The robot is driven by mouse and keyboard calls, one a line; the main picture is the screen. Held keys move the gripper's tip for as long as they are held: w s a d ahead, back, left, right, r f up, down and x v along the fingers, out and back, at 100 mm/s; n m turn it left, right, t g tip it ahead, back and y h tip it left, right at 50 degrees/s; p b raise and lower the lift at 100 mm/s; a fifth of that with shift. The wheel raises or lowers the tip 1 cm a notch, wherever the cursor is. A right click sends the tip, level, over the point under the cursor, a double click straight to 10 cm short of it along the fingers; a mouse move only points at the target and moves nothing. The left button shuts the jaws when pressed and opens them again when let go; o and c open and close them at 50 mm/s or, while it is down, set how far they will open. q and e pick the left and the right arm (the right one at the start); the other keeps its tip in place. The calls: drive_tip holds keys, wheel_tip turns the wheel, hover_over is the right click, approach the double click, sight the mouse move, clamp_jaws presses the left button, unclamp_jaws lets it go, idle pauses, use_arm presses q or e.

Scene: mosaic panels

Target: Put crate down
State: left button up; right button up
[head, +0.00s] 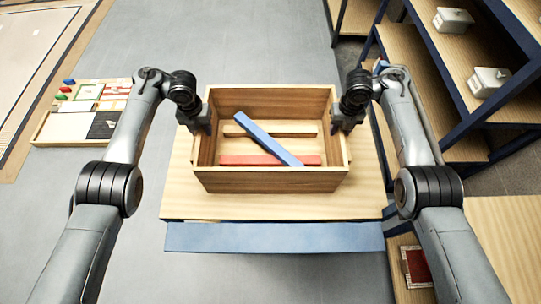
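A wooden crate (270,181) is in the middle of the head view, over a light wooden table top (270,206). Inside it lie a blue bar (266,138), a red bar (250,160) and a tan wooden bar (297,129); the blue one lies slanted across the others. My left gripper (201,125) is at the crate's left wall and my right gripper (342,124) is at its right wall. The fingertips are mostly hidden by the walls and wrists, so their grip is unclear. I cannot tell whether the crate's bottom touches the table.
Shelves with blue frames (425,45) and white lidded boxes (454,19) stand at the right. A tray with mosaic panels (65,127) lies on the floor at the left. A blue beam (275,238) runs along the table's near edge. The grey floor behind the crate is clear.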

use_arm(q)
drive_tip(key=o, duration=0.4)
drive_tip(key=shift+w+r, duration=0.15)
drive_tip(key=shift+c, duration=0.2)
use_arm(e)
drive_tip(key=o, duration=0.4)
drive_tip(key=shift+w+r, duration=0.15)
drive_tip(key=shift+w, duration=0.05)
drive_tip(key=shift+c, duration=0.2)
drive_tip(key=shift+s, duration=0.1)
